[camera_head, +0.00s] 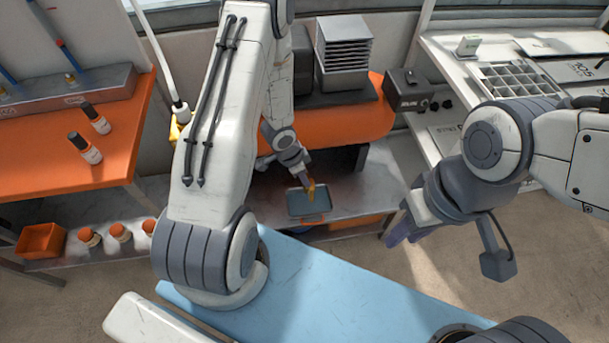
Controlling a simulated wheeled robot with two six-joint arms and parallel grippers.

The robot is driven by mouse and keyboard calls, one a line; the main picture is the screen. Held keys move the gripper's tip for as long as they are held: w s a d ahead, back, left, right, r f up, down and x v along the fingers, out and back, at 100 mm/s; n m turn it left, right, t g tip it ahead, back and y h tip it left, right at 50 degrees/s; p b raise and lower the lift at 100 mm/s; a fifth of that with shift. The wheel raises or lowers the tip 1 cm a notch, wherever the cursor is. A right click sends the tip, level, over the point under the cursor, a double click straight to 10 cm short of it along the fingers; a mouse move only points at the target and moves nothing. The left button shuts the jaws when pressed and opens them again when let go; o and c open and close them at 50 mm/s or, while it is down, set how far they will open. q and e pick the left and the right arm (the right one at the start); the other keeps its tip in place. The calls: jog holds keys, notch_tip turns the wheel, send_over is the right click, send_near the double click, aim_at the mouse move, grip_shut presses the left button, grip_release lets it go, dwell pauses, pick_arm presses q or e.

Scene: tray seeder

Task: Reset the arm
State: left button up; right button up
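My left arm reaches up and over, and its gripper (309,187) is small and far off in the head view. It hangs just above a grey-blue tray (298,205) on the low metal bench. Something orange-yellow shows at its tips; I cannot tell whether this is the fingers or a held thing, or whether it touches the tray. My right arm comes in from the right, and its gripper (399,232) points down and left over the floor. Its purple-grey fingers are seen side-on, so their opening is unclear. I see nothing held there.
An orange bench (60,180) at left bears small bottles (86,148). Below it are orange-capped jars (120,234) and an orange bin (40,242). A finned grey stack (343,50) and dark box (406,90) stand at the back. A cell tray (515,82) lies on the white counter.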

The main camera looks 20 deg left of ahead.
pick_arm(q)
jog(key=d+r+y, duration=0.1)
jog(key=d+r, duration=0.2)
jog(key=r, duration=0.3)
jog(key=d+r+y+p, duration=0.1)
jog(key=d+r, duration=0.1)
jog(key=r, duration=0.4)
jog(key=d+r+y, duration=0.1)
jog(key=d+r, duration=0.2)
jog(key=r, duration=0.3)
jog(key=s+d+r+g+h, duration=0.1)
jog(key=s+d+r, duration=0.3)
jog(key=s+r, duration=0.3)
jog(key=s+d+r+n+g+p, duration=0.1)
jog(key=s+d+r, duration=0.3)
jog(key=s, duration=1)
notch_tip(320, 180, up, 4)
jog(key=shift+d+f+n+h, duration=0.15)
jog(key=shift+d+n+h, duration=0.15)
jog(key=shift+d+h, duration=0.1)
